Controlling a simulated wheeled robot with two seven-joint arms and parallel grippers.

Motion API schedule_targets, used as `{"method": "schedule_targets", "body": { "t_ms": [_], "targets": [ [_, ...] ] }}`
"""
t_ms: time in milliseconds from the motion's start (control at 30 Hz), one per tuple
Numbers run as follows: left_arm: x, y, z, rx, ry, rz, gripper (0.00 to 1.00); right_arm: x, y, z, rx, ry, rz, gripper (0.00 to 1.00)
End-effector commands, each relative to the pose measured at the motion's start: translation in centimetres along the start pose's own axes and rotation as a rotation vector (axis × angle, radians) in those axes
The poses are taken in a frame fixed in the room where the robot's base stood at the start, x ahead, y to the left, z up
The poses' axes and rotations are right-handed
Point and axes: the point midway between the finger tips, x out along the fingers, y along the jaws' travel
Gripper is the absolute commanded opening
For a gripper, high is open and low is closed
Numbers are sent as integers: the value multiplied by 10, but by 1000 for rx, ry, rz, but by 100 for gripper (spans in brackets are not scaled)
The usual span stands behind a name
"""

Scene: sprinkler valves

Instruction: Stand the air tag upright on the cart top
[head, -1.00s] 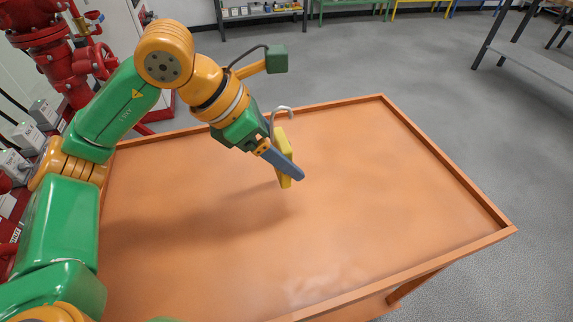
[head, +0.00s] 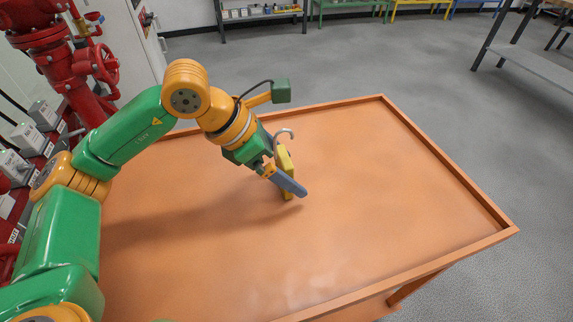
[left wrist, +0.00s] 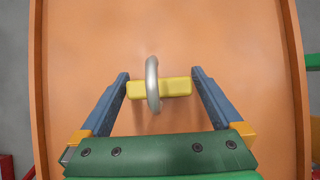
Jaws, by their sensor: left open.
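The air tag is a yellow block (head: 286,160) with a grey metal hook (head: 285,133) at its top. It stands upright, and its lower end appears to rest on the orange cart top (head: 390,190). My left gripper (head: 290,182) is open around the tag, with its blue fingers pointing down and to the right. The far finger is mostly hidden in the head view.
The cart top has a raised rim (head: 440,160) and is otherwise bare, with free room right of and in front of the tag. Red pipes and a valve (head: 75,60) stand beyond the cart at the left. Shelving (head: 262,14) stands at the back.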

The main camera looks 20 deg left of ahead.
Motion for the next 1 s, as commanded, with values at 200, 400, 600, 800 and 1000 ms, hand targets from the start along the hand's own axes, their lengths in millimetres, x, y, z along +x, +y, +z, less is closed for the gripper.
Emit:
{"method": "schedule_targets", "body": {
  "t_ms": [200,400,600,800,1000],
  "targets": [
    [-42,1,3,-2,-4,5,100,-7,0,-1,0,0,0,50],
    [-97,1,3,0,-3,4,100,-14,0,-1,0,0,0,50],
    [-122,0,2,0,0,1,100,-17,0,-2,0,0,0,50],
    [-123,0,2,0,0,-1,100,-17,0,-2,0,0,0,50],
    [-123,0,2,0,0,0,100,-17,0,-2,0,0,0,50]
  ]
}}
